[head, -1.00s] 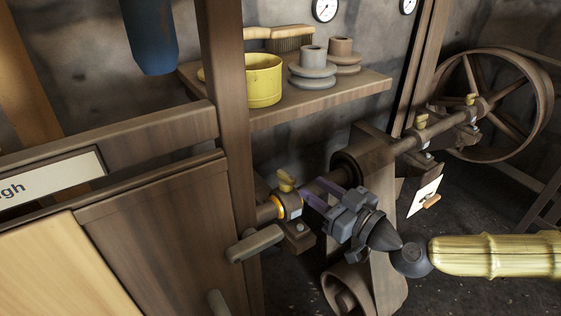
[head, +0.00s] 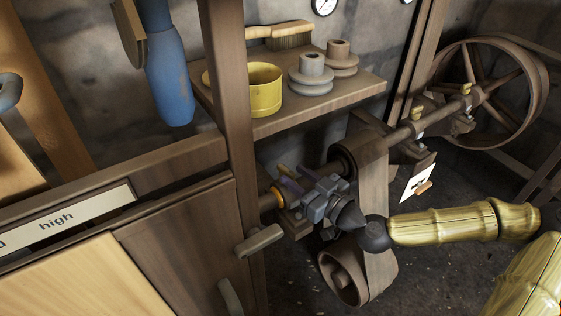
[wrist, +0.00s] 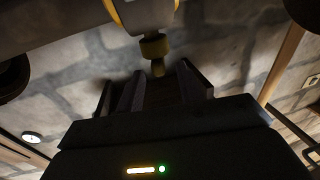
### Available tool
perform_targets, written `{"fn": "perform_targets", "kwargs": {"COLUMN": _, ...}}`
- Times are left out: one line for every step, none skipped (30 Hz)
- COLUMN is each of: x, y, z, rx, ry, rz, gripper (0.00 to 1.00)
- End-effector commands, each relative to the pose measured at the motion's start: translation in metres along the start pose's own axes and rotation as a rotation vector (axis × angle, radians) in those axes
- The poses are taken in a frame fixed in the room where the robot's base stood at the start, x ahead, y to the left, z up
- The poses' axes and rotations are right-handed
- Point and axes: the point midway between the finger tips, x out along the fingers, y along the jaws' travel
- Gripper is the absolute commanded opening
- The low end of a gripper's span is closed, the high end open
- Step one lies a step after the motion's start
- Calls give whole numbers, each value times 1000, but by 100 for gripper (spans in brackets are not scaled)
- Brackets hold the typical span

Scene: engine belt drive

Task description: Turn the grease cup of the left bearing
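The left bearing (head: 277,197) has an orange-yellow ring and sits on the shaft beside the wooden post. Its brass grease cup (head: 283,170) is partly hidden behind my gripper's fingers in the head view. The wrist view shows the cup (wrist: 155,47) more clearly, with the bearing (wrist: 146,15) beyond it. My gripper (head: 295,178) is right at the cup. In the wrist view, my gripper (wrist: 158,80) is open, with dark fingers apart on either side of the cup's narrow end. I cannot tell whether either finger touches it.
A wooden shelf (head: 340,103) above holds a yellow pot (head: 264,92), a brush and stepped pulleys. The post (head: 229,120) and a lever handle (head: 260,241) are close left of my gripper. A belt (head: 374,180) and drum are to the right. Another bearing's grease cup (head: 417,112) is farther along the shaft.

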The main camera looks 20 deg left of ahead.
Motion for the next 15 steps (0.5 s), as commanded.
{"fn": "perform_targets", "kwargs": {"x": 10, "y": -1, "z": 3, "rx": 0, "ry": 1, "rz": -2, "gripper": 36}}
{"fn": "perform_targets", "kwargs": {"x": 15, "y": 0, "z": 3, "rx": -1, "ry": 2, "rz": -2, "gripper": 36}}
{"fn": "perform_targets", "kwargs": {"x": 22, "y": -1, "z": 3, "rx": -1, "ry": 1, "rz": -2, "gripper": 36}}
{"fn": "perform_targets", "kwargs": {"x": 28, "y": -1, "z": 3, "rx": -1, "ry": 1, "rz": -2, "gripper": 36}}
{"fn": "perform_targets", "kwargs": {"x": 33, "y": -1, "z": 3, "rx": -1, "ry": 1, "rz": -2, "gripper": 36}}
{"fn": "perform_targets", "kwargs": {"x": 39, "y": -1, "z": 3, "rx": 0, "ry": 1, "rz": -1, "gripper": 36}}
{"fn": "perform_targets", "kwargs": {"x": 44, "y": 0, "z": 3, "rx": 1, "ry": 0, "rz": -1, "gripper": 36}}
{"fn": "perform_targets", "kwargs": {"x": 47, "y": 0, "z": 2, "rx": 0, "ry": 1, "rz": -1, "gripper": 36}}
{"fn": "perform_targets", "kwargs": {"x": 52, "y": 0, "z": 2, "rx": -1, "ry": 1, "rz": 0, "gripper": 36}}
{"fn": "perform_targets", "kwargs": {"x": 55, "y": 0, "z": 2, "rx": -1, "ry": 1, "rz": -1, "gripper": 36}}
{"fn": "perform_targets", "kwargs": {"x": 57, "y": 0, "z": 2, "rx": 0, "ry": 0, "rz": -1, "gripper": 36}}
{"fn": "perform_targets", "kwargs": {"x": 59, "y": 0, "z": 1, "rx": 0, "ry": 0, "rz": 0, "gripper": 36}}
{"fn": "perform_targets", "kwargs": {"x": 60, "y": 0, "z": 1, "rx": 0, "ry": 1, "rz": 1, "gripper": 36}}
{"fn": "perform_targets", "kwargs": {"x": 61, "y": 0, "z": 1, "rx": 0, "ry": 1, "rz": 1, "gripper": 36}}
{"fn": "perform_targets", "kwargs": {"x": 62, "y": 0, "z": 0, "rx": 0, "ry": 0, "rz": 1, "gripper": 36}}
